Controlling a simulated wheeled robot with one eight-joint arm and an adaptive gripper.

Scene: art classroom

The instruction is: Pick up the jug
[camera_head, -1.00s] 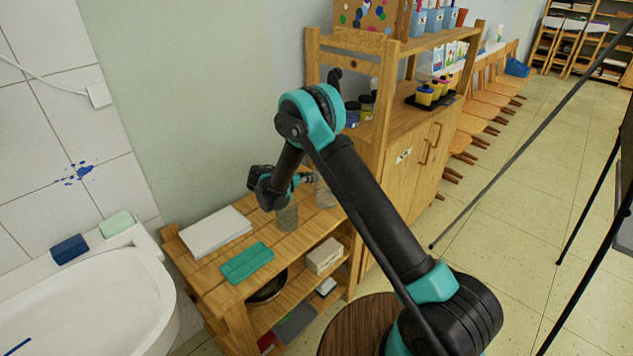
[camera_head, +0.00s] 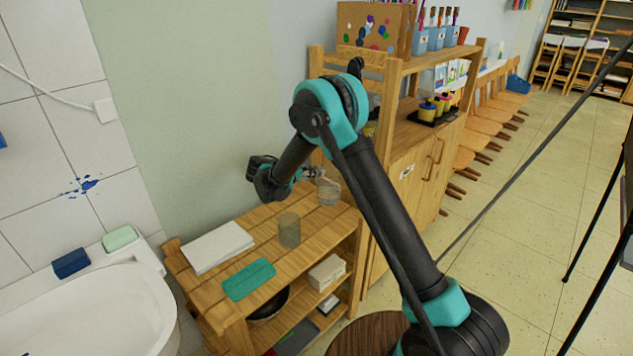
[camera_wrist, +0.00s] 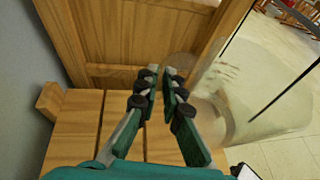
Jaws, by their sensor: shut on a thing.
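The jug (camera_head: 329,191) is a clear, see-through vessel at the right end of the wooden shelf unit's top in the head view. In the wrist view the jug (camera_wrist: 245,105) shows as a large transparent shape right of the fingers. My gripper (camera_head: 312,174) is at the jug's upper left side, shut on it. In the wrist view the gripper's green and black fingertips (camera_wrist: 161,73) are close together with a narrow gap; the part between them is hard to make out. The jug looks upright and slightly above the shelf top.
A greyish see-through tumbler (camera_head: 289,230) stands on the shelf top (camera_head: 264,222), left of the jug. White paper (camera_head: 216,247) and a green cloth (camera_head: 248,279) lie farther left. A taller wooden cabinet (camera_head: 405,185) stands close on the right. A sink (camera_head: 95,305) is at the left.

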